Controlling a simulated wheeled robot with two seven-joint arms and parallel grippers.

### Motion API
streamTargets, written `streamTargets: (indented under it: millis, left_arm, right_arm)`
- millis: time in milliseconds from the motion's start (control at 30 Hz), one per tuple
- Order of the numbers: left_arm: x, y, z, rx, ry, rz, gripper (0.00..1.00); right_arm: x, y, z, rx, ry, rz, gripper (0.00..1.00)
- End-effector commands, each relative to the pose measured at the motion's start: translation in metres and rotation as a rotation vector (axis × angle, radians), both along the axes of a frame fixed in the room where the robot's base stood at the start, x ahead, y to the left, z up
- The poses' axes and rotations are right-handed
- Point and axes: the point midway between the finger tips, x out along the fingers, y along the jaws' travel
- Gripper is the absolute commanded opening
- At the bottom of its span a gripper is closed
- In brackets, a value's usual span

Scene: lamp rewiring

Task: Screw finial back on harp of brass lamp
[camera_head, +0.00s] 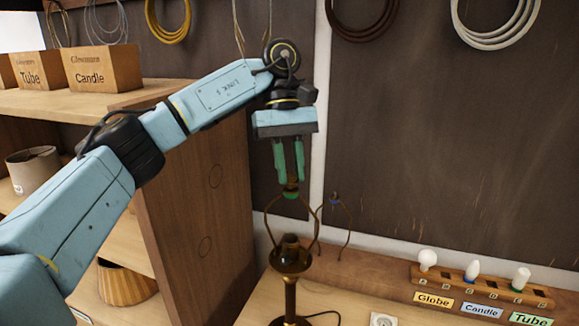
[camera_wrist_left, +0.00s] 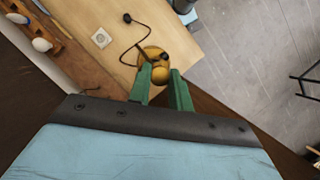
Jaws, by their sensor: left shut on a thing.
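The brass lamp (camera_head: 290,258) stands upright on the wooden bench, with no shade on it. Its harp (camera_head: 268,222) loops up around the socket. My left gripper (camera_head: 291,180) points straight down above the harp's top, its green fingers shut on the finial, a small thing mostly hidden between them. A green piece (camera_head: 291,194) shows right at the harp's top, below the fingertips; I cannot tell whether finial and harp touch. In the left wrist view the green fingers (camera_wrist_left: 163,80) are over the lamp's round brass base (camera_wrist_left: 153,68). My right gripper is not in view.
A wooden rack (camera_head: 480,287) of bulbs with Globe, Candle and Tube labels stands at the right. A wooden shelf (camera_head: 200,190) with labelled boxes (camera_head: 105,68) is at the left. A second thin harp-like wire (camera_head: 347,225) stands behind the lamp. Cable coils hang on the back wall.

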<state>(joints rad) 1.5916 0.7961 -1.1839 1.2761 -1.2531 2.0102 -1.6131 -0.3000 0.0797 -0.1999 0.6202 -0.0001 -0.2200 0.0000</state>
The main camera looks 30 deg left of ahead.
Motion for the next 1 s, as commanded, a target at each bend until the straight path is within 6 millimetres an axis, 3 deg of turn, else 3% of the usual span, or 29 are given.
streamTargets:
  millis: [367,1000]
  left_arm:
    - [0.0004,-0.0007,0.0011,-0.001,-0.002,-0.037,0.00]
    - [0.0021,-0.0039,0.0002,0.002,-0.001,-0.686,0.00]
  right_arm:
    - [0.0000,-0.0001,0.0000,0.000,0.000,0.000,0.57]
    - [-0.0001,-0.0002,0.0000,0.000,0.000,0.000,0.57]
